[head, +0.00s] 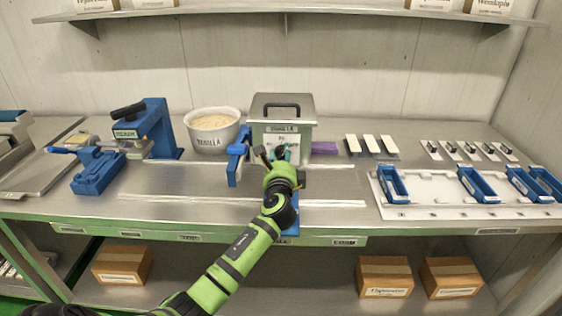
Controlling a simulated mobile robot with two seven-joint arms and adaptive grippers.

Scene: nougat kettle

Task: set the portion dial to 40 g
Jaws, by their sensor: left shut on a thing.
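The grey-green kettle machine (283,108) with a black lid handle stands at the back middle of the bench. It has a white label on its front. My left gripper (281,156) is at the machine's lower front, shut on a small teal part there. This appears to be the portion dial, mostly hidden behind the fingers and wrist. I cannot read its scale or setting. My right gripper is not in view.
A blue lever part (237,160) stands just left of my gripper, near a bowl marked vanilla (213,130). A blue press (152,128) is further left. A purple block (324,148), white bars (371,145) and a white tray with blue holders (430,207) lie right.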

